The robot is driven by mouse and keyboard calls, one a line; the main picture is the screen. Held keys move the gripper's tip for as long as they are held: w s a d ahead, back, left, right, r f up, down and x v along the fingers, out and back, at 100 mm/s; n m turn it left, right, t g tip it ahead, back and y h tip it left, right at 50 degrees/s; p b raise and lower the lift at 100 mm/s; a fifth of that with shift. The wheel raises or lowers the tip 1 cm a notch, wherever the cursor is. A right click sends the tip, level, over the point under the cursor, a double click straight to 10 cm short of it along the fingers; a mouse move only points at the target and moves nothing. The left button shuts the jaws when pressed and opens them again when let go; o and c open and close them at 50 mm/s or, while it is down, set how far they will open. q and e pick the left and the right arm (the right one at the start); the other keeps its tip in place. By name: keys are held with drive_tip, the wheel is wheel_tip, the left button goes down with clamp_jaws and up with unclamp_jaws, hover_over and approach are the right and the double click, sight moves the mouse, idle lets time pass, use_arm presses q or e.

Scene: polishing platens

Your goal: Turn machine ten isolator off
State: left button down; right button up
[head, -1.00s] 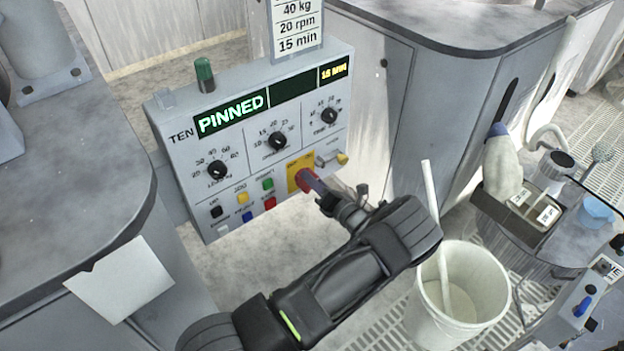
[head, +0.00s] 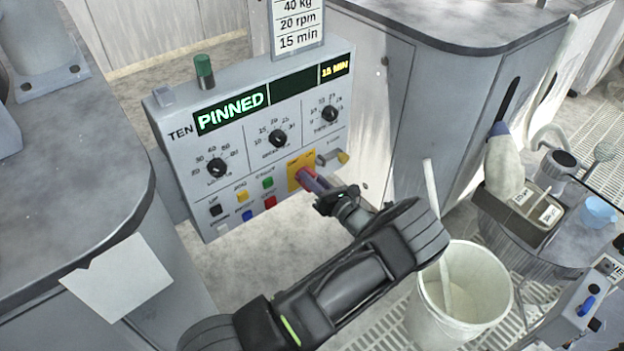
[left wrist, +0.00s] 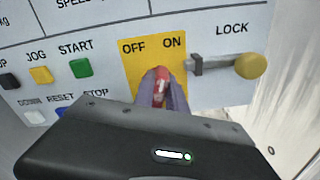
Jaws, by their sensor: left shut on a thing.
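The machine ten panel (head: 240,190) reads "TEN" and its display shows "PINNED" in green. The isolator is a red handle on a yellow plate (head: 293,170), which also shows in the left wrist view (left wrist: 138,70) with "OFF" at left and "ON" at right. My left gripper (head: 315,184) is shut on the red handle (left wrist: 161,82); its purple fingers lie on both sides of it. The handle's top lies between the two words; its exact setting is hard to tell. My right gripper is not in view.
A lock pin with a yellow knob (left wrist: 250,66) sits right of the isolator. Dials and coloured buttons, including green START (left wrist: 81,67), are close by. A white bucket (head: 466,325) with a stick stands below right of my arm. A grey bench (head: 70,190) is at left.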

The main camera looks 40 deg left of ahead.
use_arm(q)
drive_tip(key=n, duration=0.2)
drive_tip(key=n+b, duration=0.1)
drive_tip(key=n, duration=0.3)
drive_tip(key=shift+s, duration=0.3)
drive_tip(key=n, duration=0.2)
drive_tip(key=n+b, duration=0.1)
drive_tip(key=n, duration=0.1)
drive_tip(key=n+b, duration=0.1)
drive_tip(key=n, duration=0.2)
drive_tip(key=shift+s+a+f, duration=0.15)
drive_tip(key=shift+s+f, duration=0.05)
drive_tip(key=shift+s, duration=0.1)
drive_tip(key=c, duration=1.4)
unclamp_jaws()
drive_tip(key=shift+o, duration=0.2)
drive_tip(key=v, duration=0.7)
drive_tip(key=shift+d, duration=0.35)
